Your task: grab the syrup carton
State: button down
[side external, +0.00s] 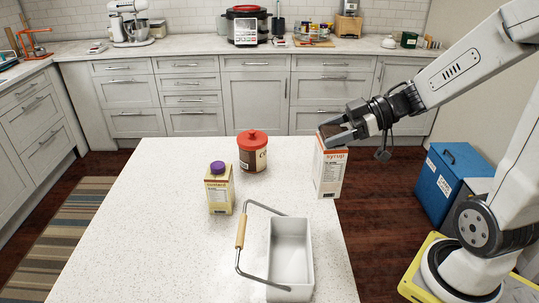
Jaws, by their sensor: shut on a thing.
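The syrup carton (328,174), a tall white box with an orange top band and "syrup" lettering, is upright near the right edge of the white table. My gripper (335,133) is at the top of this carton, with its fingers shut on it. The fingers hide part of the carton's top. I cannot tell whether the carton's base touches the table.
A yellowish carton with a purple cap (219,188) and a brown canister with a red lid (252,152) stand left of the syrup carton. A white basket (304,256) with a raised wooden-grip handle is at the front. The table's left side (120,240) is clear.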

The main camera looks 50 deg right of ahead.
jog(key=shift+s+r, duration=0.35)
jog(key=shift+s, duration=0.35)
jog(key=shift+s+r, duration=0.35)
jog(key=shift+s, duration=0.3)
